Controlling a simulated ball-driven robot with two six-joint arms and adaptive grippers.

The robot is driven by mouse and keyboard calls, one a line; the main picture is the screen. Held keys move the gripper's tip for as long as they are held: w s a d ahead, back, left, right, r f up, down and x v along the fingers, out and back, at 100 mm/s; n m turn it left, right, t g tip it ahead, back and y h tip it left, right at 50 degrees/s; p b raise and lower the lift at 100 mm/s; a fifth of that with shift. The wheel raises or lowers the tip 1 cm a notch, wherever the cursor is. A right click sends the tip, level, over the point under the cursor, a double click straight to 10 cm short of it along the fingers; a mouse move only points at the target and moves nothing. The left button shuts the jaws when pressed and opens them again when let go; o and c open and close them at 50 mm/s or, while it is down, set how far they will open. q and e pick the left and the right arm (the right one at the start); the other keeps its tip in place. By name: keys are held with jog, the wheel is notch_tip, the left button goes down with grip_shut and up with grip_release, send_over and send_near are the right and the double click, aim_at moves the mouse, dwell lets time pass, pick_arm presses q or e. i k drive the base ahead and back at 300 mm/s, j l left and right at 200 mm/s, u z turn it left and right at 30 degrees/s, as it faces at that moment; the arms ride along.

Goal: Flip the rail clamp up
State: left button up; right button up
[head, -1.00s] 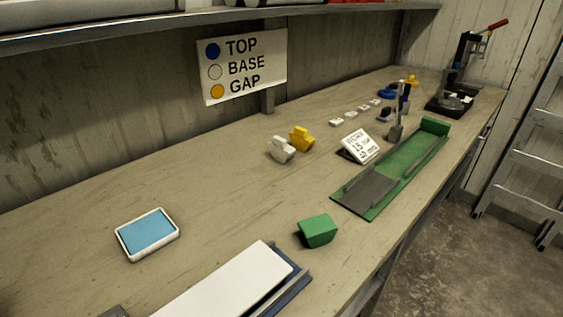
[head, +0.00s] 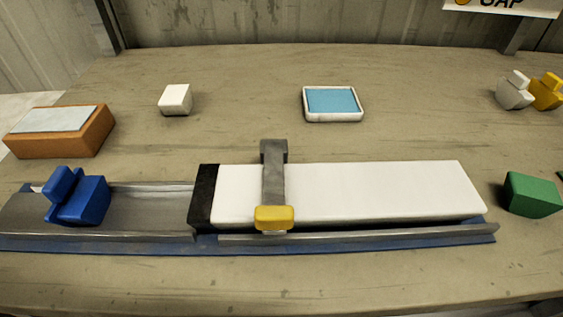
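The rail clamp is a grey metal bar (head: 273,180) with a yellow tab (head: 274,217) at its near end. It lies down across a long white core liner (head: 380,190), left of the liner's middle. The liner rests in a grey rail with a blue base (head: 440,240), its left end against a black block (head: 203,195). The clamp's far end meets a grey bracket behind the liner. Neither of my grippers shows in the head view.
A blue block with a raised tab (head: 80,200) sits in the rail's left part. An orange box (head: 60,135), a white block (head: 175,98) and a blue-topped pad (head: 333,103) stand behind. A green block (head: 532,194) is at right. The bench front is clear.

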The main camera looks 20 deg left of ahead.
aim_at(274, 217)
jog(key=k+l+z, duration=0.15)
jog(key=k+l, duration=0.45)
jog(key=k+l+z, duration=0.15)
jog(key=k+l, duration=0.4)
jog(key=l, duration=0.15)
